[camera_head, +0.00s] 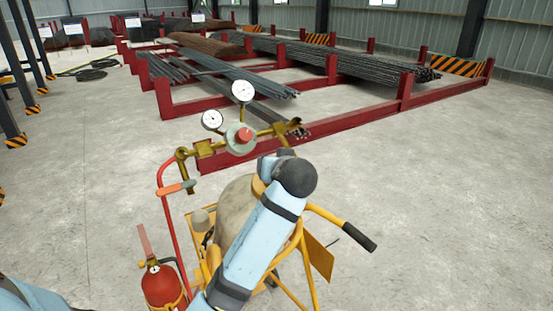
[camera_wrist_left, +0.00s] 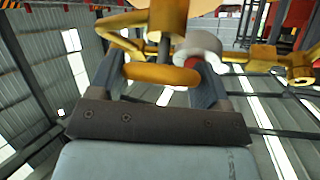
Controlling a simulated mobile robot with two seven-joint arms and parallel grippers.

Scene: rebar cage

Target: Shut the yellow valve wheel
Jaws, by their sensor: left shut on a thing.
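The yellow valve wheel (camera_wrist_left: 160,74) shows in the left wrist view as a rounded orange-yellow bar seen nearly edge-on, under a brass valve body (camera_wrist_left: 168,18). My left gripper (camera_wrist_left: 162,80) has one dark finger at each side of the wheel and is shut on it. In the head view my light blue arm reaches up over the gas cylinder (camera_head: 236,203) and hides most of the wheel and gripper. A brass regulator (camera_head: 239,136) with two white gauges (camera_head: 242,90) and a red knob stands above the cylinder. My right gripper is in neither view.
The cylinder stands on a yellow cart with a black-gripped handle (camera_head: 358,236). A red hose (camera_head: 163,200) and a fire extinguisher (camera_head: 162,284) are at its left. Red racks with rebar (camera_head: 350,68) stand behind. The concrete floor to the right is clear.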

